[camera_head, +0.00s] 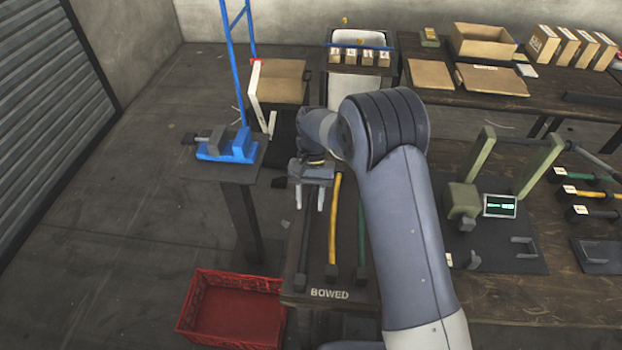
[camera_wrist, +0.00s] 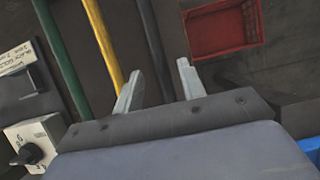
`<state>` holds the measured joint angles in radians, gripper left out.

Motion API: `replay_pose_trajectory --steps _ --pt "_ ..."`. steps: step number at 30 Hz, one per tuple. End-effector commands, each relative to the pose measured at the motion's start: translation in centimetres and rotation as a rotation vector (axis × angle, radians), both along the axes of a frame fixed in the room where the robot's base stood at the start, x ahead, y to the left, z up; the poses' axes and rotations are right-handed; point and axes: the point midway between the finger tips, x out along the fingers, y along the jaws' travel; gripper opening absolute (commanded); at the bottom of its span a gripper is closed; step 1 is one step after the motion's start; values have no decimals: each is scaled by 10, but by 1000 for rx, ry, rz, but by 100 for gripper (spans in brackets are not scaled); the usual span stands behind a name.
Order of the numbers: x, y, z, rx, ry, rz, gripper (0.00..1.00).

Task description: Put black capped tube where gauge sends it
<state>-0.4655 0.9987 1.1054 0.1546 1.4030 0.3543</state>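A black capped tube (camera_head: 307,235) lies lengthwise in the tray marked BOWED (camera_head: 352,295), left of a yellow tube (camera_head: 335,225) and a green tube (camera_head: 361,240). My gripper (camera_head: 310,198) is over the tube's far part, pointing down. In the wrist view my gripper (camera_wrist: 158,88) is open; the black tube (camera_wrist: 153,45) runs between its fingers with gaps on both sides. The palm hides the tube's far end. The gauge (camera_head: 500,205) stands at right with a lit green display too small to read. Another black tube (camera_head: 597,214) lies at the far right.
A red crate (camera_head: 235,305) sits on the floor left of the tray. A blue vise (camera_head: 228,147) stands on a pedestal at left. A green-framed fixture (camera_head: 540,165) is beside the gauge. Cardboard boxes (camera_head: 483,42) are on the back table.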

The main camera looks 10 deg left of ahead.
Motion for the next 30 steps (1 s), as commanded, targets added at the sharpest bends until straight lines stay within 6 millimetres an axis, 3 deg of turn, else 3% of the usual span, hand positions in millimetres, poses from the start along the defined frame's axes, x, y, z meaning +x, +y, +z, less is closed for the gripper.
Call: replay_pose_trajectory --steps 6,12,18,30 --pt "20 2 45 3 -6 0 39" --pt "32 2 74 1 -3 0 39" --pt "35 2 84 0 -1 0 39" --pt "35 2 84 0 0 0 39"
